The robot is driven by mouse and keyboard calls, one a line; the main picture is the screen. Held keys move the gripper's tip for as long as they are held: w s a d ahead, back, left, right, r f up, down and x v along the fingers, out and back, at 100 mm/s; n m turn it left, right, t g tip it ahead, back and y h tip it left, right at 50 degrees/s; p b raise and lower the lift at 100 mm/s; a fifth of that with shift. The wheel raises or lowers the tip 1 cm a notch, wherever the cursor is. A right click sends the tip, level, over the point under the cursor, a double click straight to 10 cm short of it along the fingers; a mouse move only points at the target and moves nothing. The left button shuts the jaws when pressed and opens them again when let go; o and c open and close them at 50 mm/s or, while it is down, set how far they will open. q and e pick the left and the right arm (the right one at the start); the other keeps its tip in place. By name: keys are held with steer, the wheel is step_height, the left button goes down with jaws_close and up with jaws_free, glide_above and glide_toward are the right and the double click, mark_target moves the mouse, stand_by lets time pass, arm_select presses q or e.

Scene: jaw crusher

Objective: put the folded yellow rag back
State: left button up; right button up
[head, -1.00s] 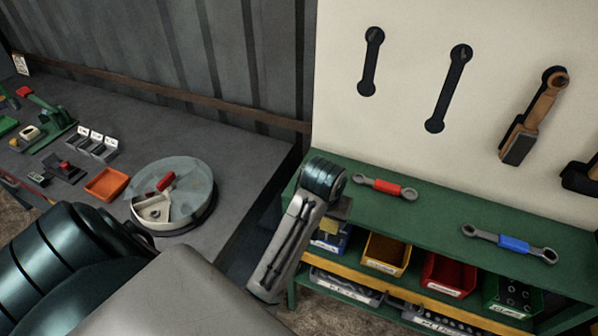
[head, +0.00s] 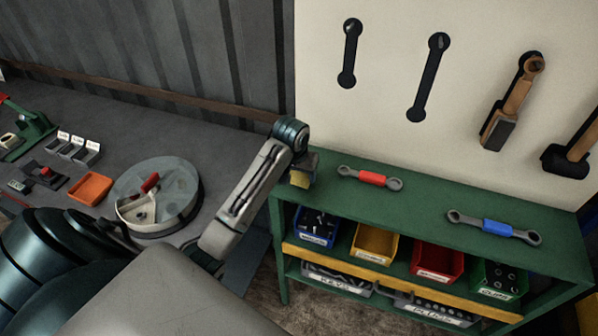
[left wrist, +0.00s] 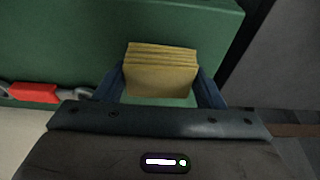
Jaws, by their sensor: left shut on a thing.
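The folded yellow rag (head: 299,180) is at the left end of the green shelf unit's top (head: 420,190). It also shows in the left wrist view (left wrist: 160,72) as a thick stack of folded layers. My left gripper (head: 304,172) is shut on it, with a finger at each side of the rag. In the left wrist view the green top lies behind and around the rag. I cannot tell whether the rag touches the top or is just above it. My right gripper is not in view.
A red-handled wrench (head: 370,179) and a blue-handled wrench (head: 495,228) lie on the green top. Coloured bins, including a yellow one (head: 375,243), stand below. Tools and dark outlines are on the pale board. A grey table at left holds a round tray (head: 183,215).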

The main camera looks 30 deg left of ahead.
arm_select(q)
steer(key=shift+f, duration=0.7)
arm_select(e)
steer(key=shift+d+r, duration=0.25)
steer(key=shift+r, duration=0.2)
arm_select(q)
steer(key=o, duration=0.9)
steer(key=shift+f, duration=0.15)
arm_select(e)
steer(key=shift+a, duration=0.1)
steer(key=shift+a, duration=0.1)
